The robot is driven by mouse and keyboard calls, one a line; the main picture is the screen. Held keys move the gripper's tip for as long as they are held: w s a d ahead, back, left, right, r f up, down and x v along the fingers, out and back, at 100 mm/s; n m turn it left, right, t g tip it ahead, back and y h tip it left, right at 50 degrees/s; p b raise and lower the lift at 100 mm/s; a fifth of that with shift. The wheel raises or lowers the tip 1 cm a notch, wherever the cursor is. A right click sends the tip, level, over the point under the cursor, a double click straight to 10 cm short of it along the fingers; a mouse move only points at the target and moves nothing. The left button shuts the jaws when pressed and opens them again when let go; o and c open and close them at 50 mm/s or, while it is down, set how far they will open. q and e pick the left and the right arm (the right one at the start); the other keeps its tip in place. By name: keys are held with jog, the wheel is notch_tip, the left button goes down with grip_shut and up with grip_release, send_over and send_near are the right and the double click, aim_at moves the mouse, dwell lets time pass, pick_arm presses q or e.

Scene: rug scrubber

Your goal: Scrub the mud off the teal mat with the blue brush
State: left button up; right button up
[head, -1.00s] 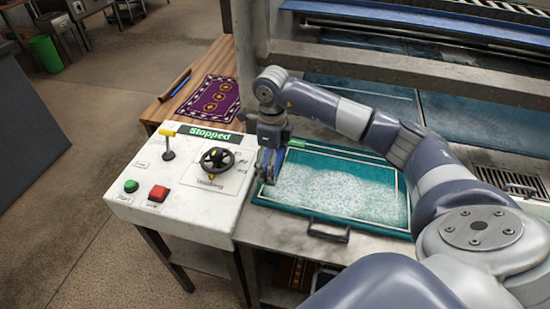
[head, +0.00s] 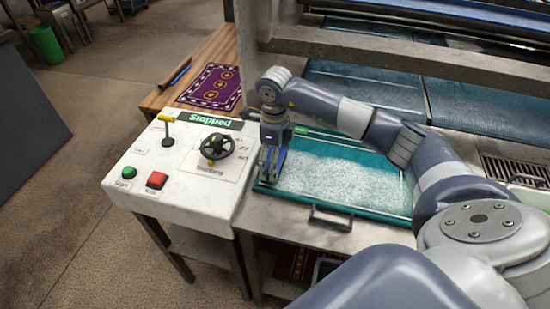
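The teal mat (head: 398,209) lies flat in a tray on the grey bench, with a pale border line. Whitish speckled foam (head: 340,180) covers much of its middle; I cannot make out mud beneath it. My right gripper (head: 270,170) points down at the mat's left end, near the front left corner. It looks shut on the blue brush (head: 281,162), of which only a narrow blue part shows beside the fingers. The bristles are hidden, so contact with the mat is unclear. My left gripper is not in view.
Left of the mat is a white control panel with a "Stopped" display (head: 208,120), handwheel (head: 217,147), yellow-tipped lever (head: 167,130), green button (head: 129,172) and red button (head: 157,180). A purple rug (head: 212,87) lies behind. A dark handle (head: 330,218) is at the bench front.

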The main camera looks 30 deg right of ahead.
jog(key=shift+f, duration=0.25)
jog(key=shift+f+b, duration=0.4)
jog(key=shift+b, duration=0.1)
